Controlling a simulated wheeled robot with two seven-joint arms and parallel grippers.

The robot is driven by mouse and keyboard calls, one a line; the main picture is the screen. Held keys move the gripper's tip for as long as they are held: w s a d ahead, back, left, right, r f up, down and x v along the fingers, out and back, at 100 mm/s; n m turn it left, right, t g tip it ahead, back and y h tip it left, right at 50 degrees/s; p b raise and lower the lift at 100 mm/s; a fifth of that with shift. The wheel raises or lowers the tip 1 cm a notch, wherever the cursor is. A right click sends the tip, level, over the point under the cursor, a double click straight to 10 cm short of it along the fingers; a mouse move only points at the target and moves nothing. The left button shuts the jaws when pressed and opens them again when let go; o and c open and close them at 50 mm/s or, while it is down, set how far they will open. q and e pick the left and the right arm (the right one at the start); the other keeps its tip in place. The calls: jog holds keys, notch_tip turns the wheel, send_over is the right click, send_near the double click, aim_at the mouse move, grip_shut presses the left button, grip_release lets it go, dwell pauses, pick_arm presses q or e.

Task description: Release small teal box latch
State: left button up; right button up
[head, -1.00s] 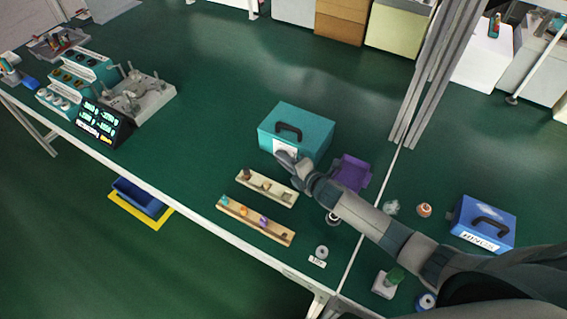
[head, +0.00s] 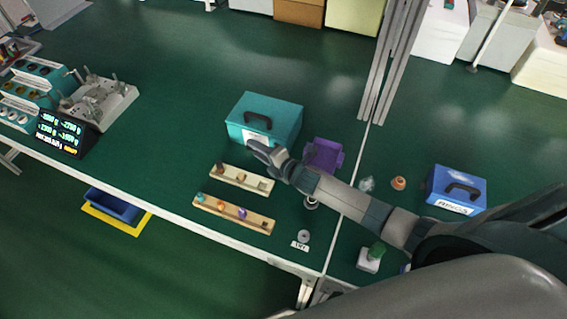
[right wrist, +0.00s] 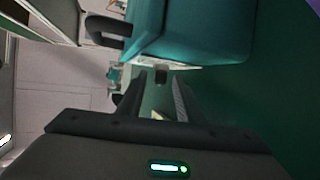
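The small teal box (head: 264,122) stands on the green table with its lid closed, a dark handle on top and a white label on the front. In the right wrist view the teal box (right wrist: 200,35) fills the top, turned on its side. A small dark latch (right wrist: 162,76) shows at its front edge. My right gripper (head: 256,147) is at the front face of the box. In the wrist view its two fingers (right wrist: 161,90) are apart, with the latch just beyond and between their tips. I cannot tell whether they touch it. My left gripper is not in view.
Two wooden strips (head: 234,214) with small pieces lie in front of the box. A purple tray (head: 323,155) is to its right, a blue box (head: 456,190) farther right. Grey posts (head: 391,65) rise behind.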

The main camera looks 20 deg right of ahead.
jog(key=b+v, duration=0.3)
jog(key=v, duration=1.3)
jog(key=shift+s, duration=0.2)
jog(key=shift+d, duration=0.15)
